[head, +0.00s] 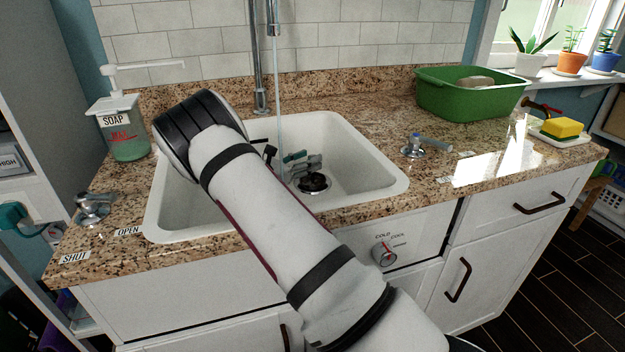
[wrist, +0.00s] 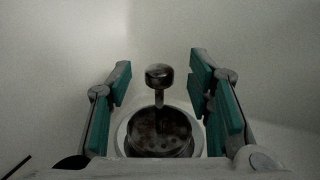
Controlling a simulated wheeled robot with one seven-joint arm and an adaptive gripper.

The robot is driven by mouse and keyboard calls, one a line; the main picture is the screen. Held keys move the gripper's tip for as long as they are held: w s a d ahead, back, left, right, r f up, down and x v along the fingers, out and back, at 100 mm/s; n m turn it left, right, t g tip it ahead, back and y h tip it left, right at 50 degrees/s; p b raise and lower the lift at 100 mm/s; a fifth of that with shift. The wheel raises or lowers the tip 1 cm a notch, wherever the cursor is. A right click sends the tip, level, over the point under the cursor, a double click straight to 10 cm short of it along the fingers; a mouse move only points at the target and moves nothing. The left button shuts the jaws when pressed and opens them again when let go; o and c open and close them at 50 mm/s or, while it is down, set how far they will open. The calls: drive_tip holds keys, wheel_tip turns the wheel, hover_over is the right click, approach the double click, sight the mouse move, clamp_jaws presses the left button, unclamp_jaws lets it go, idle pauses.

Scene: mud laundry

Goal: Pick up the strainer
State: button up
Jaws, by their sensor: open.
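The strainer (wrist: 160,143) is a dark metal basket with holes and an upright stem with a round knob. It sits in the drain ring on the floor of the white sink. In the head view the strainer (head: 314,183) shows as a dark round piece beside my fingers. My gripper (wrist: 160,82) is open, with teal pads on both sides of the strainer's knob and a gap at each side. In the head view my gripper (head: 298,166) is down inside the sink, partly hidden by my arm.
The white sink (head: 375,175) has walls around my gripper. A stream of water falls from the tall faucet (head: 258,60) near my arm. A green tub (head: 470,95), a soap dispenser (head: 127,130) and a yellow sponge (head: 561,128) stand on the granite counter.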

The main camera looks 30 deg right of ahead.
drive_tip(key=shift+w+d, duration=0.2)
drive_tip(key=shift+d, duration=1.05)
drive_tip(key=shift+c, duration=0.3)
clamp_jaws()
